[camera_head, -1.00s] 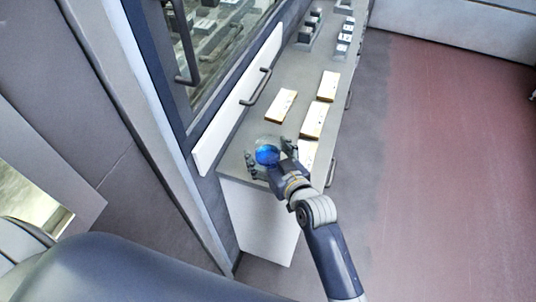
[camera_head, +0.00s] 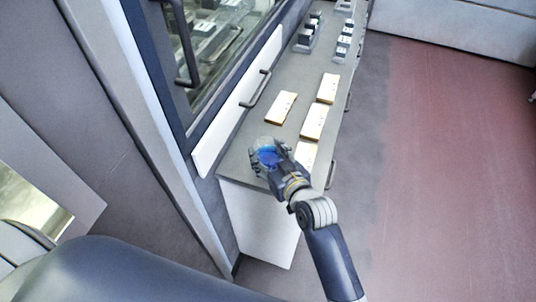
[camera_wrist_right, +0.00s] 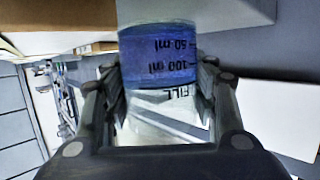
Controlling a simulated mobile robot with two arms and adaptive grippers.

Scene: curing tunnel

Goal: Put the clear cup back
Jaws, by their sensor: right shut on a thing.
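The clear cup (camera_head: 267,148) holds blue liquid and is at the near end of the grey counter (camera_head: 240,157). My right gripper (camera_head: 266,160) is shut on it, with one finger on each side. In the right wrist view the cup (camera_wrist_right: 158,62) shows between the fingers of the right gripper (camera_wrist_right: 160,85), with printed marks reading 50 ml, 100 ml and FILL upside down. I cannot tell whether the cup's base touches the counter. My left gripper is not in view.
Several pale boards (camera_head: 281,107) lie on the counter beyond the cup. Dark small blocks (camera_head: 307,37) stand farther back. Open floor (camera_head: 440,170) is on the right.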

